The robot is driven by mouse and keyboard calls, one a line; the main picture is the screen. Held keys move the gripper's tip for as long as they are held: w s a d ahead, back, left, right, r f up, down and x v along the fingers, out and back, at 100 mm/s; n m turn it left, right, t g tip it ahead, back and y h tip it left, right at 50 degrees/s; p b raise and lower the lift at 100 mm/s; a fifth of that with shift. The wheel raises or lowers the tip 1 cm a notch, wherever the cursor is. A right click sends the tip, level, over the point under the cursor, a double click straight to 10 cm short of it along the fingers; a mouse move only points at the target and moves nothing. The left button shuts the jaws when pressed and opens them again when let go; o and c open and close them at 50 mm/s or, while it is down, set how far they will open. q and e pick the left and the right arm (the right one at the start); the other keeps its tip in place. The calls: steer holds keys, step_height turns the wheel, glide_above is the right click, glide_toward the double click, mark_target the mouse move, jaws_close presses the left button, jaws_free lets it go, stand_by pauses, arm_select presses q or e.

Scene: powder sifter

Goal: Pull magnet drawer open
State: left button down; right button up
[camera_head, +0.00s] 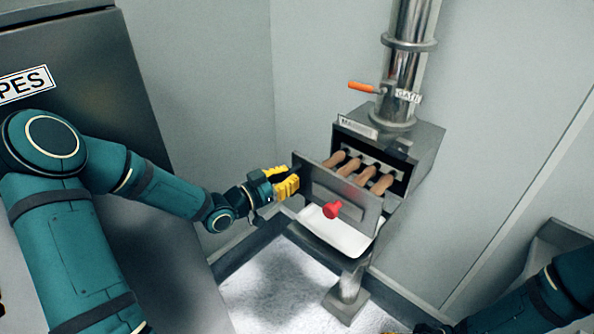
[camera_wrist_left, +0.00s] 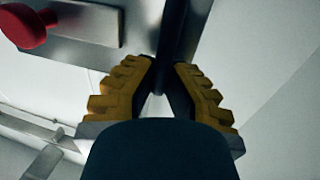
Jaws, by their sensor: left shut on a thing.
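The magnet drawer's grey front plate (camera_head: 340,193) stands out from the dark housing (camera_head: 425,145) under the steel pipe. Several brown-coated rods (camera_head: 352,167) show between plate and housing, so the drawer is partly out. A red knob (camera_head: 332,209) sits on the plate; it also shows in the left wrist view (camera_wrist_left: 27,27). My left gripper (camera_head: 287,183), with yellow fingers, is at the plate's left edge.
A white tray (camera_head: 350,238) lies below the drawer front. An orange-handled gate lever (camera_head: 362,87) is on the pipe (camera_head: 412,50) above. A dark cabinet (camera_head: 80,60) stands at left. White powder-like floor (camera_head: 270,290) lies below.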

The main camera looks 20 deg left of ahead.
stand_by(0.3)
arm_select(q)
steer(key=c, duration=1)
jaws_free()
steer(key=shift+s, duration=0.1)
steer(key=v, duration=1.2)
